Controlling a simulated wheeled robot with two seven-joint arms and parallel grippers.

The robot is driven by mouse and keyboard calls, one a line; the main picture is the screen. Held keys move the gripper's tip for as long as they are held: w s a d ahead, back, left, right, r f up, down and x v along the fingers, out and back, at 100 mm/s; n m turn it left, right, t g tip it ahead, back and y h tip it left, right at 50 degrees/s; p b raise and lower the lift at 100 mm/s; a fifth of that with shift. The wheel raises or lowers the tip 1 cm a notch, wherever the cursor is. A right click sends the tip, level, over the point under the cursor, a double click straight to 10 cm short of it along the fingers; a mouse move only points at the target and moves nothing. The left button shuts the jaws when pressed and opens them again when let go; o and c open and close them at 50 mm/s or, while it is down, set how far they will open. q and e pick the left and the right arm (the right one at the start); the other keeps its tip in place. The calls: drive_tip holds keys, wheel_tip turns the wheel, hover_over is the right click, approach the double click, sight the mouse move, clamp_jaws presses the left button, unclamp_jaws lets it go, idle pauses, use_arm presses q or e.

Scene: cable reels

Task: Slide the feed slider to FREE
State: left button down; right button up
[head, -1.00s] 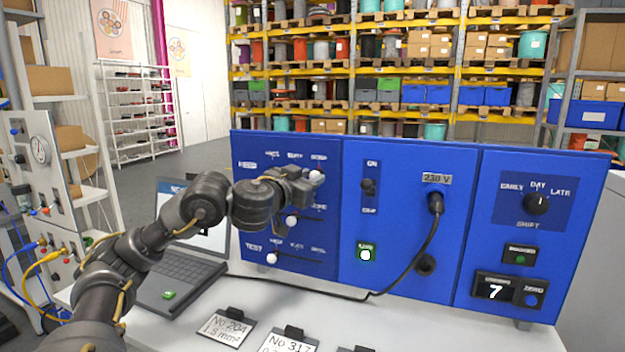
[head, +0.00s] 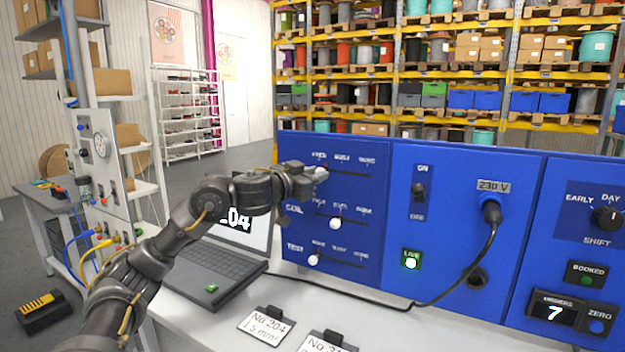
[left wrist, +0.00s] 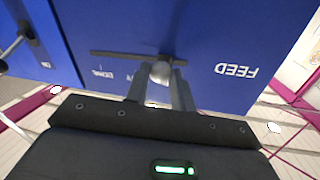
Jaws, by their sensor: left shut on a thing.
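The feed slider's pale knob (head: 321,173) sits in the top slot of the blue panel (head: 296,240), near the slot's left end, below the leftmost label, which reads like FREE. My left gripper (head: 310,176) is shut on this knob and hides the row's name in the head view. In the left wrist view, which is upside down, the knob (left wrist: 162,72) is between the two fingers, at the end of the slot nearer the word FEED (left wrist: 237,70). The fingers hide part of the labels there. My right gripper is not in view.
Below are the COIL knob (head: 335,223) and the TEST knob (head: 313,260). A black cable (head: 450,285) hangs from the 230 V plug to the right. An open laptop (head: 225,255) and number cards (head: 265,325) are on the white bench.

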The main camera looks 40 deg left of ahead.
use_arm(q)
drive_tip(key=shift+s+a+r, duration=0.1)
drive_tip(key=shift+a, duration=0.5)
drive_tip(key=shift+s+a+r, duration=0.1)
drive_tip(key=shift+a, duration=0.45)
drive_tip(key=c, duration=1.5)
unclamp_jaws()
drive_tip(key=o, duration=0.3)
drive_tip(key=shift+w+a+f, duration=0.1)
drive_tip(key=shift+a+f, duration=0.05)
drive_tip(key=shift+a, duration=0.05)
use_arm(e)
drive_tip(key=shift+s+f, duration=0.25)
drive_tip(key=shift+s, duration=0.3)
use_arm(q)
drive_tip(key=shift+d, duration=0.15)
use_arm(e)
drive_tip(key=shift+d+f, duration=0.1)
